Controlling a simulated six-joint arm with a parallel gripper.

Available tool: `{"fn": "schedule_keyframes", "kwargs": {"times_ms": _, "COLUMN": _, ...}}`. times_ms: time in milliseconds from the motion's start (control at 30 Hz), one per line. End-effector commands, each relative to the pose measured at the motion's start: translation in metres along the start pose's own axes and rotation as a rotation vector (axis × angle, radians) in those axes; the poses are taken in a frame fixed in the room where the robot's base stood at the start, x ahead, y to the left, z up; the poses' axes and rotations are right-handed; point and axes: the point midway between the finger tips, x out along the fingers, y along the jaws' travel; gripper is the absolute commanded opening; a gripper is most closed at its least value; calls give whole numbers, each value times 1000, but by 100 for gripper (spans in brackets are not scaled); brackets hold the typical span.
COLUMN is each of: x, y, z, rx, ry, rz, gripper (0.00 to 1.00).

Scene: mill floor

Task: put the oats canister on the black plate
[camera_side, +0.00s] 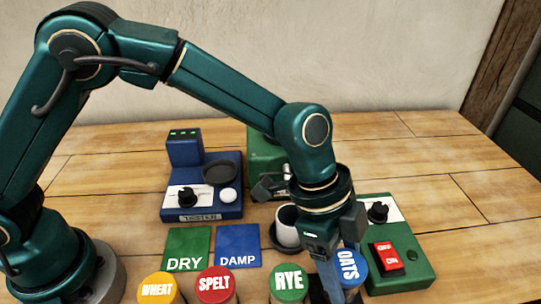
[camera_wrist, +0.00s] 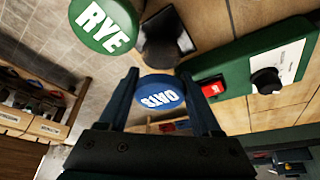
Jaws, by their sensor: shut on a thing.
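The oats canister has a blue lid (camera_side: 348,266) lettered OATS and stands at the front right in the side view. Its lid also shows in the wrist view (camera_wrist: 160,91), between the two fingers. My gripper (camera_side: 328,272) is shut on this canister, pointing down. The canister's lower part is hidden or out of frame, so I cannot tell whether it touches the table. The black plate (camera_side: 221,174) is a round dark dish on top of the blue tester (camera_side: 200,207), further back and to the left of my gripper. It looks empty.
The rye (camera_side: 289,280), spelt (camera_side: 215,284) and wheat (camera_side: 157,289) canisters stand left of the oats. Green DRY (camera_side: 187,247) and blue DAMP (camera_side: 238,245) mats lie behind them. A white cup (camera_side: 288,228) and a green box with a red switch (camera_side: 388,256) are close to my gripper.

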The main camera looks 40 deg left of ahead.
Motion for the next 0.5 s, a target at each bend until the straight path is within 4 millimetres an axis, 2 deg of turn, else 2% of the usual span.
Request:
{"fn": "schedule_keyframes", "kwargs": {"times_ms": 133, "x": 14, "y": 0, "z": 6, "rx": -2, "ry": 0, "rz": 1, "gripper": 0}}
{"fn": "schedule_keyframes", "kwargs": {"times_ms": 500, "x": 17, "y": 0, "z": 7, "rx": 0, "ry": 0, "rz": -1, "gripper": 0}}
